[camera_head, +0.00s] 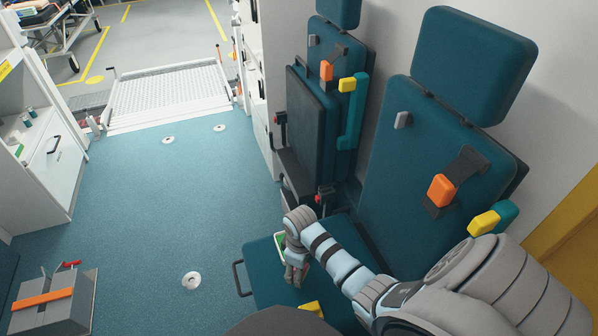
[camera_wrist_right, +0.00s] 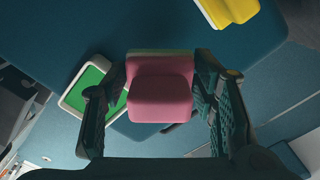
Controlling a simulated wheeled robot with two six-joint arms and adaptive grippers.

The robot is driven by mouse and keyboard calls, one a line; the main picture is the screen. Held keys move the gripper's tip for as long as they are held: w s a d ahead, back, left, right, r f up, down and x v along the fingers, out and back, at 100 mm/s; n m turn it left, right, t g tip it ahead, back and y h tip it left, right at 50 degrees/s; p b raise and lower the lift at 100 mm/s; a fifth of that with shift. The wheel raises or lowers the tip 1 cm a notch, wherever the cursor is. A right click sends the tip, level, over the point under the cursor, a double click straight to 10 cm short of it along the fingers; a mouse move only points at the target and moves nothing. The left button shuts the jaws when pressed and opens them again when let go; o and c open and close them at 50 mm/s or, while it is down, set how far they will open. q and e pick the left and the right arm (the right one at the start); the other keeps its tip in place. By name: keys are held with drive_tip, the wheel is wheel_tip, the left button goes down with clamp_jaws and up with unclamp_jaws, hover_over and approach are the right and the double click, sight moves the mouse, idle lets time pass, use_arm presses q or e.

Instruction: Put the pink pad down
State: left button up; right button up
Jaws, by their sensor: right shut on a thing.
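The pink pad (camera_wrist_right: 160,95) is between the two dark fingers of my right gripper (camera_wrist_right: 163,68) in the right wrist view. The gripper is shut on it, with a finger at either side. A pale green edge shows at the far side of the pad. In the head view my right gripper (camera_head: 296,272) hangs over the teal seat cushion (camera_head: 262,262) of the nearer chair, and the pad is hidden there. I cannot tell whether the pad touches the cushion. My left gripper is not in view.
A white-rimmed green tray (camera_wrist_right: 88,86) is beside the pad on the left. A yellow object (camera_wrist_right: 230,10) lies on the cushion. A grey box with an orange strap (camera_head: 50,300) stands on the floor at lower left. The blue floor (camera_head: 170,215) has free room.

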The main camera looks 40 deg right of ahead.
wheel_tip(320, 180, down, 7)
drive_tip(key=b, duration=0.3)
drive_tip(key=shift+r, duration=0.25)
drive_tip(key=o, duration=1.6)
drive_tip(key=shift+c, duration=0.2)
wheel_tip(320, 180, up, 12)
drive_tip(key=p, duration=0.6)
drive_tip(key=shift+r+p, duration=0.15)
drive_tip(key=shift+p, duration=0.2)
